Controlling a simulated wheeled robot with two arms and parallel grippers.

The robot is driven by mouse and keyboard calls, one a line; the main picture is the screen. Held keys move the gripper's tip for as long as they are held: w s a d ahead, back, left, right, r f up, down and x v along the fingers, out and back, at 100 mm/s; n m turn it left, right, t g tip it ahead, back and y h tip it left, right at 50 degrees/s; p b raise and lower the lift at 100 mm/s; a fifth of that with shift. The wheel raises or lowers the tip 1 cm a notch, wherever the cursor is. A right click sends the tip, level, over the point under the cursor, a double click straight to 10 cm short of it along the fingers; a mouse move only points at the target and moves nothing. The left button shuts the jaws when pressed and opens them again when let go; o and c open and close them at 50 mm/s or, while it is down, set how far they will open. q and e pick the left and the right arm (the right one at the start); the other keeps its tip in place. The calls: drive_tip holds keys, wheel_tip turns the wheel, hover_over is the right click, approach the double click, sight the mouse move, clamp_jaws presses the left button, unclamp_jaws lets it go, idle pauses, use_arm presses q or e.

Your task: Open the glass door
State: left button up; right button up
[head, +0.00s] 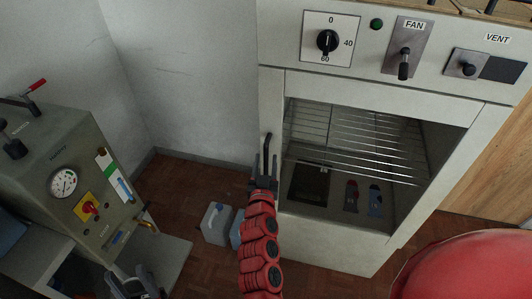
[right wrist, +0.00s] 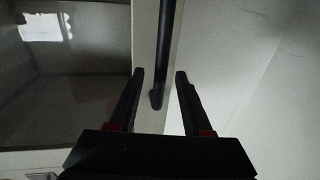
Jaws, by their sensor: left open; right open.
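The glass door (head: 375,150) is the clear front of the pale cabinet; a wire rack shows through it, and it looks shut. Its dark upright handle (head: 267,143) is on the left edge of the frame. In the right wrist view the handle (right wrist: 167,45) stands on the pale frame beside the dark glass (right wrist: 70,80). My right gripper (head: 264,170) is at the handle's lower part, open; the handle's lower end shows between its two fingers (right wrist: 158,85). I cannot tell whether they touch it. My left gripper (head: 133,284) is open and empty at the bottom left.
Above the door are a dial (head: 327,41), a FAN switch (head: 404,60) and a VENT knob (head: 468,69). A grey machine with a gauge (head: 63,184) stands left. A pale jug (head: 215,224) is on the floor. A red round thing (head: 470,270) fills the lower right.

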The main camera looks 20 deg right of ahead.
drive_tip(key=shift+x, duration=1.1)
clamp_jaws()
idle(0.7)
